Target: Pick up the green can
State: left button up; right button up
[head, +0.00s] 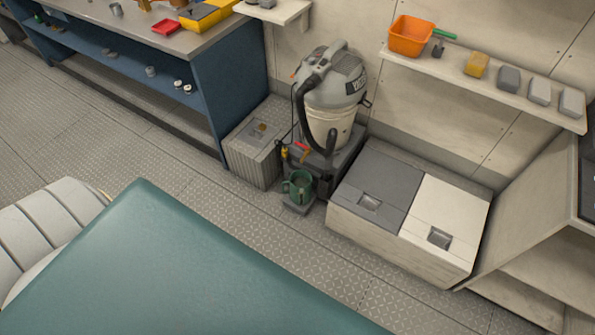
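A dark green can-like vessel (300,187) with a handle at its left side stands low near the floor, in front of the grey vacuum. It looks upright, and it seems to rest on a small grey base. A tiny green object (39,19) also shows at the far left end of the blue bench, too small to make out. Neither of my grippers is in the head view.
A large teal surface (170,260) fills the lower foreground. A vacuum (330,95), a ribbed grey box (252,160) and a low two-lidded locker (385,240) surround the green vessel. A blue workbench (225,90) stands left. Patterned floor (170,160) lies open between.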

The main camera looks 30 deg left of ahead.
aim_at(300, 181)
jog(key=i+j, duration=0.1)
jog(key=j, duration=0.6)
jog(key=i+j, duration=0.15)
jog(key=j, duration=0.5)
jog(key=i+j+z, duration=0.1)
jog(key=j, duration=0.6)
jog(key=i+j, duration=0.1)
jog(key=j, duration=0.6)
